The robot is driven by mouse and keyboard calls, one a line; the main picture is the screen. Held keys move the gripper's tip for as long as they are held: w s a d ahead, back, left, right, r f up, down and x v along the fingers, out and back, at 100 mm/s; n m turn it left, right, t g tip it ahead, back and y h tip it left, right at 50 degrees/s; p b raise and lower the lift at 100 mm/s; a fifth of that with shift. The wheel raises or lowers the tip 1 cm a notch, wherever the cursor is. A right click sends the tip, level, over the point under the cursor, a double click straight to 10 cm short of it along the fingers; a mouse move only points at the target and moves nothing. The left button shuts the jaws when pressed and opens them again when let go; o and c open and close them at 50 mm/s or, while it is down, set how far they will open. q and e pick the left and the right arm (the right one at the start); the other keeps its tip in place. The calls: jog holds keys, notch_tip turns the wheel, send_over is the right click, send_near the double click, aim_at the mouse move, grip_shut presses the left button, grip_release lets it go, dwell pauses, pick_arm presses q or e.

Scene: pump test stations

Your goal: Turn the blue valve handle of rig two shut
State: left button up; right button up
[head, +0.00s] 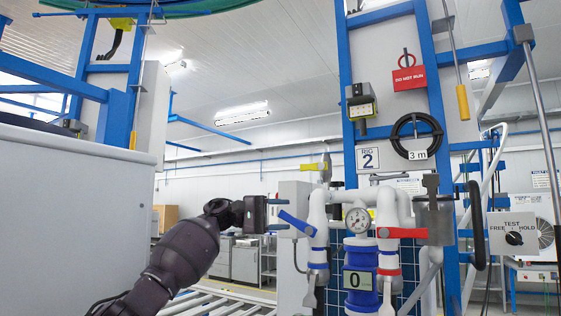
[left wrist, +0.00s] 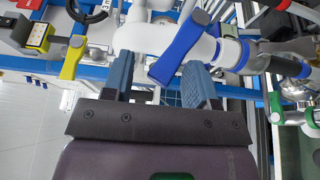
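The blue valve handle (head: 297,223) of rig two slopes down to the right across the left white pipe, beneath the sign with the number 2 (head: 368,157). My left gripper (head: 279,214) reaches in from the left, its fingertips close to the handle's upper left end. In the left wrist view my left gripper (left wrist: 160,64) is open, with two blue-grey fingers apart. There the blue handle (left wrist: 182,45) slants ahead, its near end appearing between the fingers. I cannot tell whether it touches a finger. My right gripper is not in view.
A red handle (head: 402,233), a pressure gauge (head: 358,220) and a yellow handle (head: 312,166) sit nearby on the pipes. A grey box (head: 294,203) is behind my left fingers. A large grey cabinet (head: 75,220) fills the left side.

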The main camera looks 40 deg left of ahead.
pick_arm(q)
notch_tip(320, 180, up, 16)
jog(key=p, duration=0.2)
dwell(0.6)
jog(key=shift+d, duration=0.1)
